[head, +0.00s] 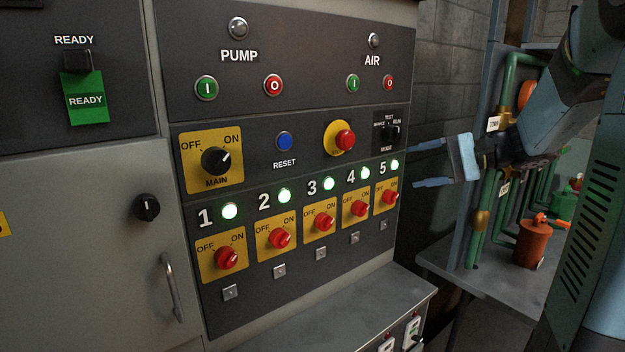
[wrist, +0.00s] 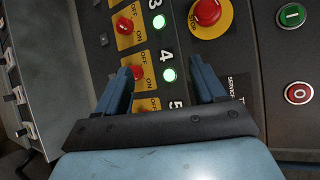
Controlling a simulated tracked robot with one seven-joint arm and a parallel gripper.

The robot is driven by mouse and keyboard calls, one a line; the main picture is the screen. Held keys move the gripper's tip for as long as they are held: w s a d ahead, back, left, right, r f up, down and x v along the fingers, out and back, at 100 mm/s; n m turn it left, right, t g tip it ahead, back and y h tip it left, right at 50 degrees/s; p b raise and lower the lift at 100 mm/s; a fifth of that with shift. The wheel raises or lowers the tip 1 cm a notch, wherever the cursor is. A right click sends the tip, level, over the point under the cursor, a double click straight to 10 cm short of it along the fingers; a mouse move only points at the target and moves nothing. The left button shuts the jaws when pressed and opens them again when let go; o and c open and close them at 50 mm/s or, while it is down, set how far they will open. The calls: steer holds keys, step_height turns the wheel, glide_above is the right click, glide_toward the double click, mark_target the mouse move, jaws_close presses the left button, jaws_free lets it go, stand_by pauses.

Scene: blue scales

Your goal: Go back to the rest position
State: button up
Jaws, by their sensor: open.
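My gripper (head: 414,167) is open and empty in the head view, its blue fingers pointing left toward the control panel's right edge, near the number 5 switch. In the wrist view the open gripper (wrist: 161,68) faces the tilted panel, with switch 4 (wrist: 137,73) and its green lamp (wrist: 169,75) between or beside the fingertips. I cannot tell the gap to the panel, but nothing is held. The number 5 red switch (head: 390,197) is just below and left of the fingers in the head view.
The control panel (head: 290,160) has several red switches with lit green lamps and a red emergency button (head: 346,140). A grey ledge (head: 375,300) juts out below. Right of it are green pipes (head: 497,150) and an orange canister (head: 533,243) on a shelf.

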steer(key=s+a+f+n+g+h, duration=0.1)
steer(key=s+a+f+h, duration=0.15)
steer(key=s, duration=0.35)
steer(key=s+a+f+n+g+h, duration=0.1)
steer(key=s+a+n+h, duration=0.15)
steer(key=s, duration=0.35)
steer(key=s+d+f+n+t+h, duration=0.1)
steer(key=s+d+n+t+h, duration=0.2)
steer(key=s+h, duration=0.5)
steer(key=shift+s+d+f+h, duration=0.3)
steer(key=shift+s+d, duration=0.2)
steer(key=shift+s, duration=0.45)
